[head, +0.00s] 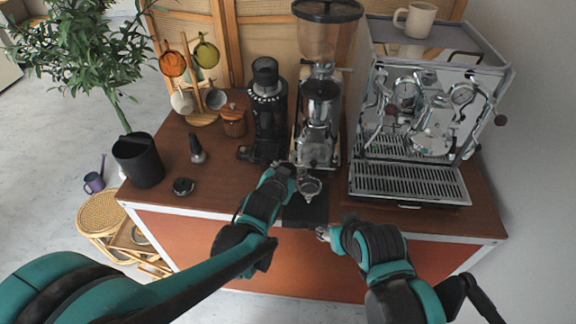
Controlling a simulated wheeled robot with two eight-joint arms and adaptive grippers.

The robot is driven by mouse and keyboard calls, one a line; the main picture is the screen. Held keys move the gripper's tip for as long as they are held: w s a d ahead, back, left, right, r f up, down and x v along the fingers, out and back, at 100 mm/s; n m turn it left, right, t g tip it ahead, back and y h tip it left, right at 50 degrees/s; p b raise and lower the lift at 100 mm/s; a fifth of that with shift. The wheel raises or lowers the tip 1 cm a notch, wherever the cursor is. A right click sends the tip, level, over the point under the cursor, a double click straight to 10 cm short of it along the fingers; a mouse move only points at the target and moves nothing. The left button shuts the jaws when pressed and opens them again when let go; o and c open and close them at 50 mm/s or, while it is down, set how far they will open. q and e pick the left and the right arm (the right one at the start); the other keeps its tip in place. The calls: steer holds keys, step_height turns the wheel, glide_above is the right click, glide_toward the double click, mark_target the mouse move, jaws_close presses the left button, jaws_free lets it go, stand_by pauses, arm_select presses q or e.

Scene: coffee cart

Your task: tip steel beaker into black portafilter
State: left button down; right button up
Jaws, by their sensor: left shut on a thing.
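A round steel basket, which looks like the head of the portafilter (310,187), sits in front of the silver grinder at the back of a black mat. Its black handle cannot be told from the dark mat. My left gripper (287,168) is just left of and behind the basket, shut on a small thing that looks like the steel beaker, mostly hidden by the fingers. Whether the beaker is tilted cannot be told. My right gripper (323,234) is at the cart's front edge, below the mat; its jaws are too small to read.
The silver grinder (319,125) and a black grinder (267,110) stand behind my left gripper. The espresso machine (410,120) fills the right. A black bin (138,160), a tamper (197,149) and a mug tree (190,80) stand left. The black mat (305,214) reaches the front edge.

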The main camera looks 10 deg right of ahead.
arm_select(q)
steer(key=shift+d+f+m+y, duration=0.25)
steer(key=shift+d+m+y, duration=0.25)
steer(key=shift+m+y, duration=0.55)
steer(key=shift+s+d+f+m+y, duration=0.15)
steer(key=shift+d+f+m+y, duration=0.2)
steer(key=shift+m+y, duration=0.3)
steer(key=shift+s+d+m+t+y+b, duration=0.2)
steer(key=shift+m+t+y+b, duration=0.1)
steer(key=shift+m+y+b, duration=0.1)
steer(key=shift+f, duration=0.1)
